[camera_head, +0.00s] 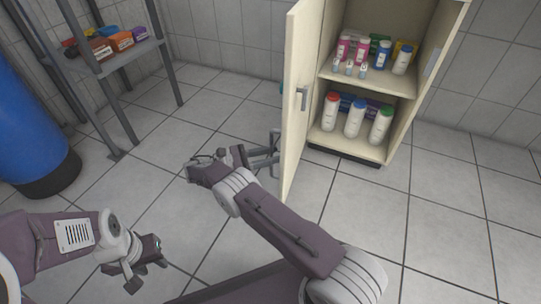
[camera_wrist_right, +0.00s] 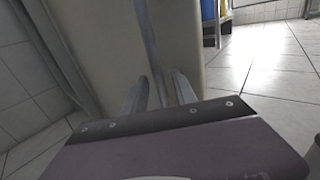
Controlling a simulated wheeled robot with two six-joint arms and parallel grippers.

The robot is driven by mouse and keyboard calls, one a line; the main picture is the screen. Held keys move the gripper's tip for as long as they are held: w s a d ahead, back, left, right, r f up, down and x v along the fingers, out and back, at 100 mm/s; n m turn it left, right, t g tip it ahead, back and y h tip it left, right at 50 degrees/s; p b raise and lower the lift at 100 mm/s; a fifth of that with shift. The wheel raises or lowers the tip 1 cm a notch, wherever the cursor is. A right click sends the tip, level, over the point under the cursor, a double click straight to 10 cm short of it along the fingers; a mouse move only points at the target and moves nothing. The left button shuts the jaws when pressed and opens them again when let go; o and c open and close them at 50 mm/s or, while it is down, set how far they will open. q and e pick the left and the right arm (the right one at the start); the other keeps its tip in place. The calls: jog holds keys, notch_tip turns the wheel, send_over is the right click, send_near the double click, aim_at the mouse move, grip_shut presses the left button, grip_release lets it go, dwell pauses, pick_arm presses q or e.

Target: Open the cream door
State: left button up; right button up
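The cream door (camera_head: 296,95) of the cabinet stands swung out to the left, with the inside of the cabinet exposed. My left gripper (camera_head: 140,268) hangs above the floor at lower left, fingers apart and empty.
The cabinet shelves hold several bottles (camera_head: 355,115). A grey metal rack (camera_head: 115,60) with colored boxes (camera_head: 105,45) stands at upper left, and a blue tank (camera_head: 25,120) at far left. Tiled floor is clear on the right.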

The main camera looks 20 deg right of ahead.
aim_at(283, 145)
jog(key=s+d+r+p, duration=0.6)
jog(key=s+r+p, duration=0.3)
jog(key=p, duration=0.6)
jog(key=shift+s+d+r+p, duration=0.35)
jog(key=shift+d+r+p, duration=0.05)
jog(key=shift+r, duration=0.6)
jog(key=shift+w, duration=0.1)
jog(key=shift+w+a+f+b, duration=0.1)
jog(key=shift+w+a+b, duration=0.6)
jog(key=shift+a+b, duration=0.3)
jog(key=shift+w+a+f+b, duration=0.1)
jog(key=shift+w+a+b, duration=0.65)
jog(key=shift+a, duration=0.35)
jog(key=w+a+b, duration=0.1)
jog(key=a+b, duration=0.1)
jog(key=w+a+b, duration=0.1)
jog(key=shift+w+a+b, duration=0.2)
jog(key=shift+a+b, duration=0.15)
jog(key=shift+w+a+r, duration=0.25)
jog(key=shift+a, duration=0.15)
